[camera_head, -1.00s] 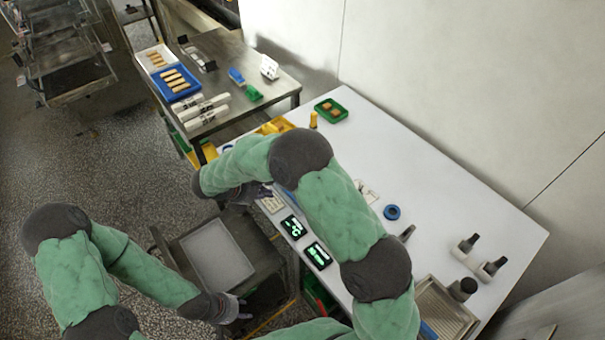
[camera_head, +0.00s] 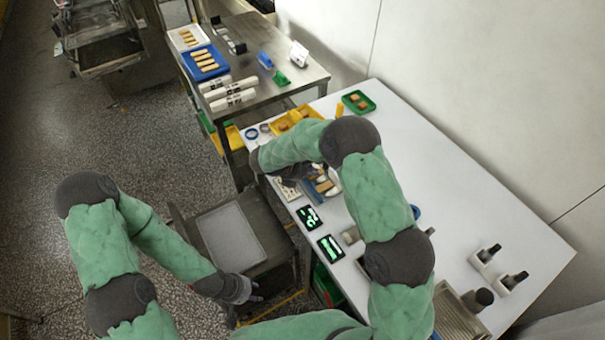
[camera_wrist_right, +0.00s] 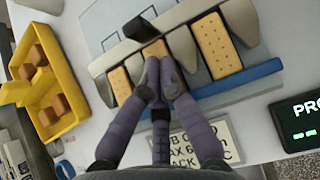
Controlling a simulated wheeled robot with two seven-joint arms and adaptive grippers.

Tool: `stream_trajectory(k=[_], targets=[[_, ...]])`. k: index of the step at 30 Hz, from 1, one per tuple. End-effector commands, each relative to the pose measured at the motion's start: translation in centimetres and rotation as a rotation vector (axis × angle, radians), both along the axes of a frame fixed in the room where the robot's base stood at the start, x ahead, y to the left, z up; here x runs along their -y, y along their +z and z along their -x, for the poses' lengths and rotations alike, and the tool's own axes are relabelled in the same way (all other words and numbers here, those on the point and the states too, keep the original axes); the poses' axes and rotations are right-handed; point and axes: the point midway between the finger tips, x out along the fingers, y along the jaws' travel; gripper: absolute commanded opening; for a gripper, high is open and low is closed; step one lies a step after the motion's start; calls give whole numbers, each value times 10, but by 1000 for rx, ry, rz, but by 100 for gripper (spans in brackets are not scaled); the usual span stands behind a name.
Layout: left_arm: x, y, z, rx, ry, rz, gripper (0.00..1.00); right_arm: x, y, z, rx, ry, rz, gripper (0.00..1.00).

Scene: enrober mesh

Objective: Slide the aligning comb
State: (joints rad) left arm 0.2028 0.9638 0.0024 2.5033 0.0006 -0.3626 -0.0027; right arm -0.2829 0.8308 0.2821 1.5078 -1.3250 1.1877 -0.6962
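In the head view my right arm partly hides this fixture. My left gripper (camera_head: 250,297) hangs low beside the grey-topped stand, its fingers too small to read.
A yellow tray (camera_wrist_right: 66,77) with brown pieces is left of the fixture. A label card (camera_wrist_right: 190,146) and a lit display (camera_wrist_right: 303,118) lie near it. A steel table (camera_head: 262,38) with a blue tray stands at the back. The white table's right middle is clear.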

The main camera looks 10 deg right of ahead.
Motion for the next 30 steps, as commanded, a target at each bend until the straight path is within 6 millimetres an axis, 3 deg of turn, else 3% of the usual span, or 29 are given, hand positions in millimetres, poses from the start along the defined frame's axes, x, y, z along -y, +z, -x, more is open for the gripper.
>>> stream_trajectory(k=[6, 17, 30], targets=[[0, -1, 0, 0, 0, 0, 40, 12, 0, -4, -1, -1, 0, 0], [0, -1, 0, 0, 0, 0, 40, 14, 0, -5, -1, -1, 0, 0], [0, -8, 0, 0, 0, 0, 40, 88, 0, -31, 0, -3, 0, 0]])
